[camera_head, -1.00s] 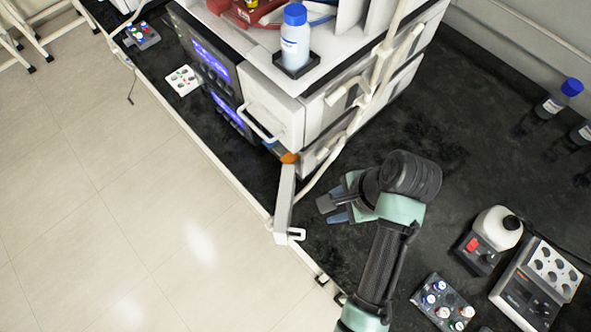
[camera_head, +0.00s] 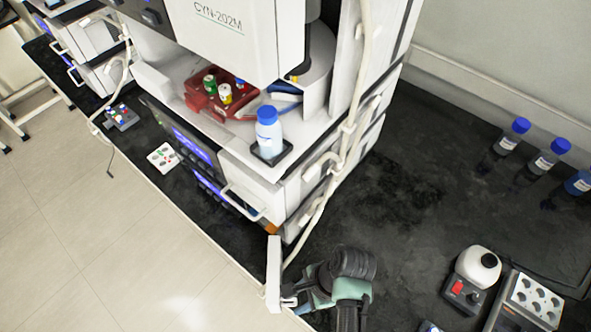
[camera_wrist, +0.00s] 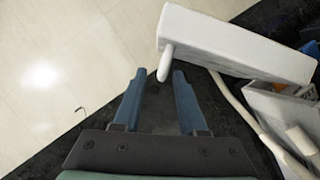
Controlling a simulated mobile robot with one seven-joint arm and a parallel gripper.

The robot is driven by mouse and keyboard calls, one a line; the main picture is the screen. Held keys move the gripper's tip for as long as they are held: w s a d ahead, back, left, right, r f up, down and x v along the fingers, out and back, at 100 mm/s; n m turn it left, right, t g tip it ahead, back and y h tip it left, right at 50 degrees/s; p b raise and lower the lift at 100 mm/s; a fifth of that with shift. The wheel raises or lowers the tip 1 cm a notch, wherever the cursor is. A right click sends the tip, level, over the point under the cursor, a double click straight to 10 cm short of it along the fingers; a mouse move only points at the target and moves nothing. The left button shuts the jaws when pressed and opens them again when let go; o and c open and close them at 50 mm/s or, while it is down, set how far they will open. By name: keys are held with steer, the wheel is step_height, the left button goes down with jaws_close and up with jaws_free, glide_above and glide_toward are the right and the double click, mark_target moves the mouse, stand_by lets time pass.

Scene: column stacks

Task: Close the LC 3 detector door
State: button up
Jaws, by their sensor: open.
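The detector door (camera_head: 273,272) is a narrow white panel. It stands open, swung out from the lower front corner of the white instrument stack, over the bench's front edge. In the wrist view, the door (camera_wrist: 235,45) crosses the upper right, with a small white handle (camera_wrist: 165,64) sticking out from its end. My gripper (camera_head: 289,301) is beside the free end of the door in the head view. In the wrist view, my gripper (camera_wrist: 158,76) is open, with the handle's tip at the gap between its blue fingertips. Whether they touch is unclear.
The instrument stack (camera_head: 265,185) carries a blue-capped bottle (camera_head: 269,131) in a black holder. A white cable (camera_head: 330,190) runs down the stack's side near the door. Several bottles (camera_head: 541,163) stand at the right. The black bench (camera_head: 420,215) is clear between them and the stack.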

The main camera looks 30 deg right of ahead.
steer(key=shift+x, duration=1.15)
jaws_close()
stand_by(0.6)
